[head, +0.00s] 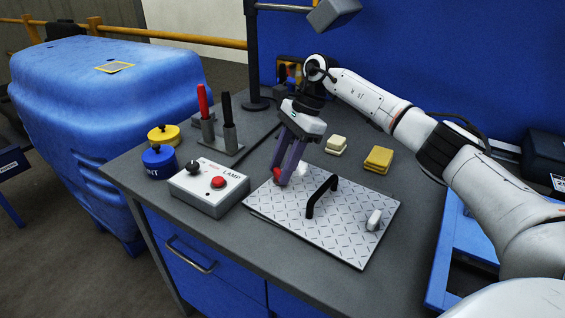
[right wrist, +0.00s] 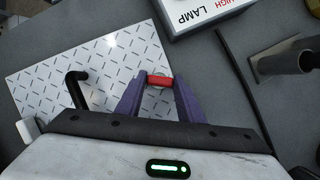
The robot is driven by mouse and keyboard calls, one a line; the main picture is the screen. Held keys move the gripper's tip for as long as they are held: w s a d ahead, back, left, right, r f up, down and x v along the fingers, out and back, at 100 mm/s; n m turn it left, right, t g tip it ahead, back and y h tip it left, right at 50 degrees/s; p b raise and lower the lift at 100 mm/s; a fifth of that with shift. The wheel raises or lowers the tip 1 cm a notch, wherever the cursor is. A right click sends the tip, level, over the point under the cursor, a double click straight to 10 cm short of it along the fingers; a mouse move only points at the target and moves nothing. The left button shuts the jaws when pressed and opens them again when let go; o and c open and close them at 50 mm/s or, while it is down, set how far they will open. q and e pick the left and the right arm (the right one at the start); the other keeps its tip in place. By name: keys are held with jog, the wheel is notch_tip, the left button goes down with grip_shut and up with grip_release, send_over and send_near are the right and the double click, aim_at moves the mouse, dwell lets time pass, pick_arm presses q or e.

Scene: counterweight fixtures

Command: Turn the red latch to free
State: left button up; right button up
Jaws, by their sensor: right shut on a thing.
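The red latch (head: 277,174) sits at the far left corner of a white diamond-patterned plate (head: 340,236) on the grey workbench. In the right wrist view the red latch (right wrist: 160,81) lies crosswise between two purple fingertips. My right gripper (head: 281,180) points down over the plate and is shut on the latch. The fingers (right wrist: 160,84) partly hide the latch in the head view. A black handle (head: 321,195) arches over the plate's middle. A white latch (head: 374,220) is at the plate's right side. My left gripper is not in view.
A lamp box (head: 209,188) with a black knob and a red button stands just left of the plate. Yellow blocks (head: 378,160) lie behind the plate. The bench front is clear.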

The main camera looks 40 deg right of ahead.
jog(key=n, duration=0.1)
jog(key=n+g, duration=0.1)
jog(key=shift+w+a+r+n, duration=0.1)
jog(key=shift+w+n, duration=0.05)
jog(key=shift+n, duration=0.15)
jog(key=shift+n+g, duration=0.6)
jog(key=shift+n, duration=0.8)
jog(key=o, duration=1.1)
jog(key=shift+c, duration=0.2)
